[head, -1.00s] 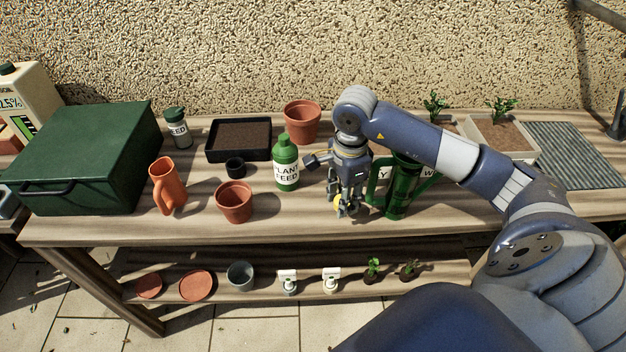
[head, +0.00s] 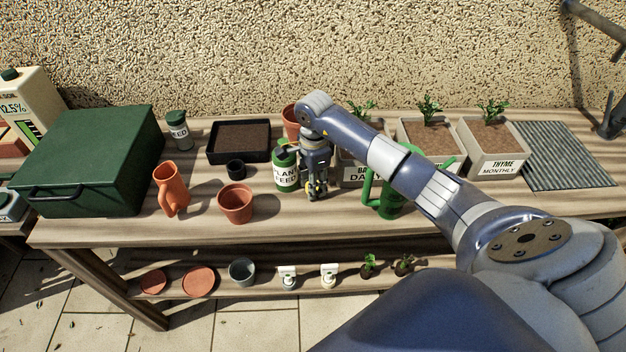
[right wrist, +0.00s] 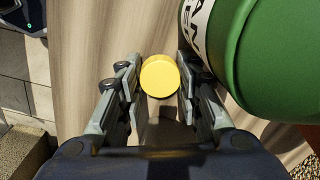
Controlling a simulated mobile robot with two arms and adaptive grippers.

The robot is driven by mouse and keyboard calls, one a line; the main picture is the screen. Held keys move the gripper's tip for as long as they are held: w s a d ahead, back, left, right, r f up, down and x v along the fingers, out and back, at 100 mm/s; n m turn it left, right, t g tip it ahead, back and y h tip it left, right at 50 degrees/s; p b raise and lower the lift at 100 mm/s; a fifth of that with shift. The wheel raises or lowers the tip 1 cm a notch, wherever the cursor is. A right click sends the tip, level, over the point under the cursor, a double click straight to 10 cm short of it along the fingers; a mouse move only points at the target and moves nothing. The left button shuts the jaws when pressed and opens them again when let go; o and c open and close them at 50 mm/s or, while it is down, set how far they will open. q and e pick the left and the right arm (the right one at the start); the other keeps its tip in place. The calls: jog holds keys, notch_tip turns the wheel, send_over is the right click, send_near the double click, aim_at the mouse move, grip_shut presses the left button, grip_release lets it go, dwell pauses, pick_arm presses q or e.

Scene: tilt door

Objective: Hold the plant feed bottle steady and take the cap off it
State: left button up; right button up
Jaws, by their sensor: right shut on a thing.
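The plant feed bottle (head: 287,178) is green with a white label and stands upright on the bench. My right gripper (head: 316,193) points down just right of the bottle. In the right wrist view, its two fingers are shut on a small yellow round piece (right wrist: 160,77), shaped like a cap. The bottle is beside the right finger, outside the grip; I cannot tell whether they touch. My left gripper is out of view.
A terracotta pot (head: 236,203) and an orange jug (head: 171,188) stand left of the bottle. A soil tray (head: 240,157) is behind. A green watering can (head: 388,197) and planters (head: 497,165) are to the right. The bench front (head: 290,229) is clear.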

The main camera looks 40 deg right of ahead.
jog(key=shift+f, duration=0.2)
jog(key=shift+f, duration=0.1)
jog(key=shift+f+b, duration=0.15)
jog(key=shift+b, duration=0.2)
jog(key=o, duration=1.2)
jog(key=shift+c, duration=0.2)
jog(key=shift+r+p, duration=0.3)
jog(key=shift+r, duration=0.35)
notch_tip(320, 180, up, 11)
jog(key=b, duration=0.3)
jog(key=shift+s+r, duration=0.15)
